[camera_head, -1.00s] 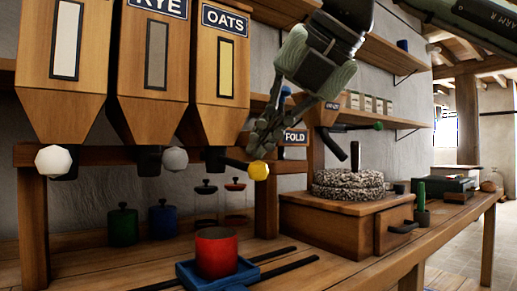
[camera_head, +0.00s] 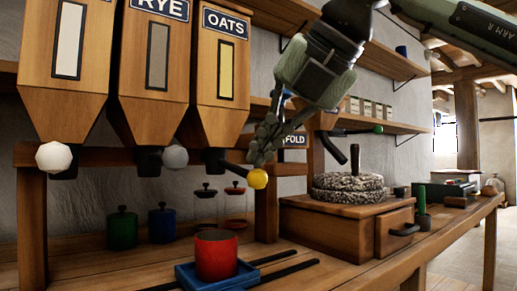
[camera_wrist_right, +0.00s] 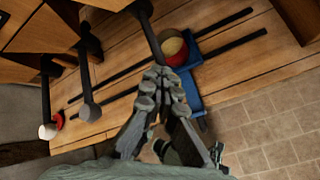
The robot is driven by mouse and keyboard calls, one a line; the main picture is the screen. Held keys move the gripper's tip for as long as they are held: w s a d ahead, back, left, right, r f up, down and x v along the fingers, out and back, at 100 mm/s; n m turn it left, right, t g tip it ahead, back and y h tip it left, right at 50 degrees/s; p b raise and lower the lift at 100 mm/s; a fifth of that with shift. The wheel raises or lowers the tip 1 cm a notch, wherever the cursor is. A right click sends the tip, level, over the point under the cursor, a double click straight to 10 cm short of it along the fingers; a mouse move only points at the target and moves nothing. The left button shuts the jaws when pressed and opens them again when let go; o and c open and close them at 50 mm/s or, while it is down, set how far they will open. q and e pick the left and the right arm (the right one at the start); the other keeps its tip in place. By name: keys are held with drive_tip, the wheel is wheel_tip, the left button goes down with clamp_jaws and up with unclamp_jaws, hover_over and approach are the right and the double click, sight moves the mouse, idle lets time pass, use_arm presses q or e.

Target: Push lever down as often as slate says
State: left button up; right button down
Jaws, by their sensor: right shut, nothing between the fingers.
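The oats hopper (camera_head: 220,60) has a dark lever ending in a yellow knob (camera_head: 258,179). The knob sits lower than the grey knob (camera_head: 175,157) and white knob (camera_head: 54,156) of the neighbouring hoppers. My right gripper (camera_head: 260,155) is shut and empty, fingertips pointing down at the top of the yellow knob, seemingly touching it. In the right wrist view the shut fingers (camera_wrist_right: 165,78) cover the lever's end. A red cup (camera_head: 216,255) stands on a blue tray (camera_head: 190,280) below. I see no readable slate. My left gripper is out of view.
Dark rails (camera_head: 275,271) run along the bench by the tray. Green and blue canisters (camera_head: 122,229) and glass jars stand behind. A millstone (camera_head: 348,188) on a wooden drawer box is to the right.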

drive_tip(key=shift+f+b, duration=0.8)
drive_tip(key=shift+f, duration=0.05)
idle(0.6)
idle(0.5)
drive_tip(key=shift+r+p, duration=2.1)
drive_tip(key=shift+r, duration=0.9)
wheel_tip(320, 180, up, 5)
drive_tip(key=p, duration=0.3)
